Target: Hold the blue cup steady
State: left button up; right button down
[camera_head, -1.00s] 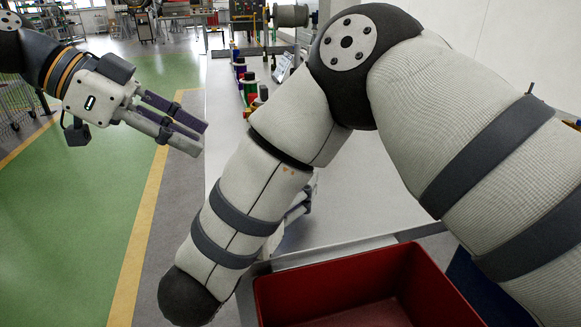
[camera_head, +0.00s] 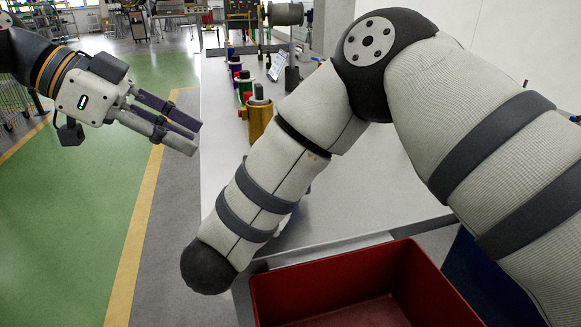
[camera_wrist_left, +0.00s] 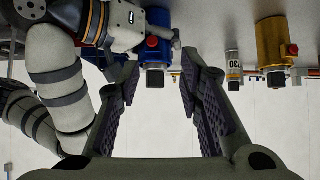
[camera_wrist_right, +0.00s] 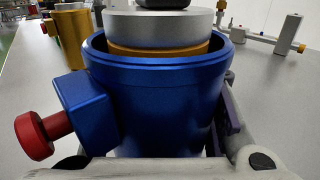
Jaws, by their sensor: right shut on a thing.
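The blue cup (camera_wrist_right: 150,110) fills the right wrist view, upright, with a red knob (camera_wrist_right: 35,135) on a block at its left side. A silver and gold round piece (camera_wrist_right: 160,28) sits inside its mouth. My right gripper is shut on the cup; one finger pad shows at the cup's right side. The left wrist view, upside down, also shows the blue cup (camera_wrist_left: 154,62) and my right gripper (camera_wrist_left: 165,38) at it. In the head view my right arm hides the cup. My left gripper (camera_head: 195,138) is open and empty, left of the table edge, away from the cup.
A gold cup (camera_head: 258,120) and several coloured cups stand in a row along the table's left edge. A red bin (camera_head: 350,275) is at the front, a blue one (camera_head: 485,275) right of it. The white table (camera_head: 375,195) has free room right of my arm.

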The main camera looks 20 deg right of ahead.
pick_arm(q)
jog(key=shift+c, duration=0.3)
jog(key=shift+w+f, duration=0.2)
jog(key=shift+w, duration=0.1)
jog(key=c, duration=0.5)
jog(key=w+f+t, duration=0.1)
jog(key=w, duration=0.1)
jog(key=w+f+n+t, duration=0.1)
jog(key=w+t, duration=0.1)
jog(key=w, duration=0.1)
jog(key=w+f+n+t+y, duration=0.1)
jog(key=w+f, duration=0.1)
jog(key=shift+w+a, duration=0.2)
jog(key=shift+a, duration=0.15)
grip_shut()
jog(key=w+a+m+t, duration=0.1)
jog(key=w+a+t, duration=0.2)
jog(key=w+t, duration=0.4)
jog(key=w+a+m+t, duration=0.1)
jog(key=w+a+t, duration=0.3)
jog(key=w, duration=0.4)
jog(key=s+a+f+m+g+h, duration=0.1)
jog(key=s+m+g+h, duration=0.7)
jog(key=s+m+g, duration=0.8)
jog(key=s+f+m, duration=0.1)
jog(key=s+m, duration=0.1)
jog(key=s, duration=0.4)
jog(key=shift+f+h, duration=0.3)
